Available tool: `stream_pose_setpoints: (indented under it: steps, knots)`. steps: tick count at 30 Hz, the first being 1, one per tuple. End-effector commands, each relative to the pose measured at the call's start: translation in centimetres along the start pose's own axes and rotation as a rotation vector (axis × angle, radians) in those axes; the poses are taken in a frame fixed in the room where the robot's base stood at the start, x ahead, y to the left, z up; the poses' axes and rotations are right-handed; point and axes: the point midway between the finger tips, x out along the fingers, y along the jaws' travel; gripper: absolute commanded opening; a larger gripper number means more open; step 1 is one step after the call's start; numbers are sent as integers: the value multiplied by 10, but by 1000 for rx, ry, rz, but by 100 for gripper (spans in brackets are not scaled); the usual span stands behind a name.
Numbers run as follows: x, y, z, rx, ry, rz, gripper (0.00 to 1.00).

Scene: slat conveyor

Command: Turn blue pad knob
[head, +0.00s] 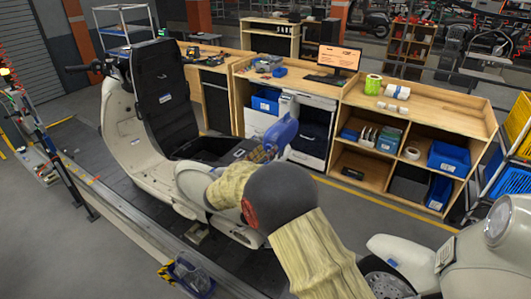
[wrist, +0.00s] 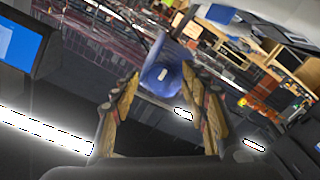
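A blue rounded object (head: 283,132) shows at the end of my arm in the head view, above the scooter. In the wrist view the blue object (wrist: 163,78) has a small white mark and sits between my fingertips. My gripper (wrist: 161,72) has its two yellow-brown fingers on either side of the object, seemingly touching it. In the head view my gripper (head: 260,152) is partly hidden by my arm. I cannot make out a separate knob on the blue object.
A cream scooter (head: 135,130) with a black seat back stands on the dark conveyor (head: 82,140). Behind it are wooden benches (head: 425,100) with blue bins and a monitor (head: 338,58). Another cream scooter (head: 500,225) is at lower right. Grey floor lies between.

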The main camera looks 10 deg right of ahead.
Motion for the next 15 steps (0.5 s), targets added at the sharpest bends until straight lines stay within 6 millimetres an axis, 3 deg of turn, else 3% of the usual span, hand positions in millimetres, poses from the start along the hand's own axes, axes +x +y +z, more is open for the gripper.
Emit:
stream_pose_setpoints:
  steps: [15]
  knots:
    - [0, 0, 0, 0, 0, 0, 15]
